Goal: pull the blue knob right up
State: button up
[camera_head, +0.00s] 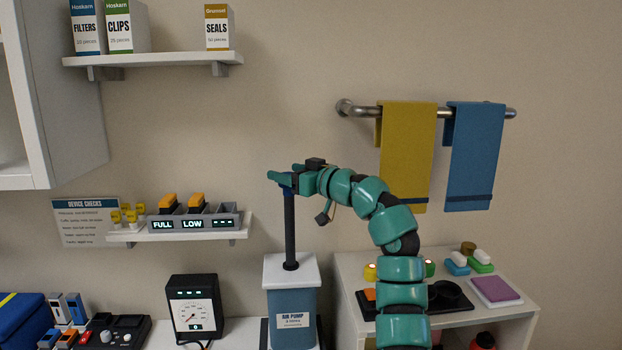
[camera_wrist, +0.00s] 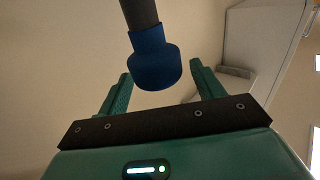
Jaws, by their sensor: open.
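The blue knob (camera_head: 287,188) tops a long dark rod (camera_head: 290,232) that stands tall and upright out of the air pump (camera_head: 291,300), a blue body with a white lid. My gripper (camera_head: 280,173) is at the knob's height, at the top of the rod, and partly hides the knob in the head view. In the wrist view my gripper (camera_wrist: 160,72) is open, and the knob (camera_wrist: 153,65) shows between its two green fingers. Gaps show on both sides of the knob there.
A shelf (camera_head: 195,235) with lit FULL and LOW bins is left of the pump. A gauge (camera_head: 194,308) stands beside the pump. A rail with a yellow towel (camera_head: 407,150) and a blue towel (camera_head: 474,150) hangs right. The wall around the rod is clear.

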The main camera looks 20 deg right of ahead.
jog(key=b+v, duration=0.5)
jog(key=v, duration=1.2)
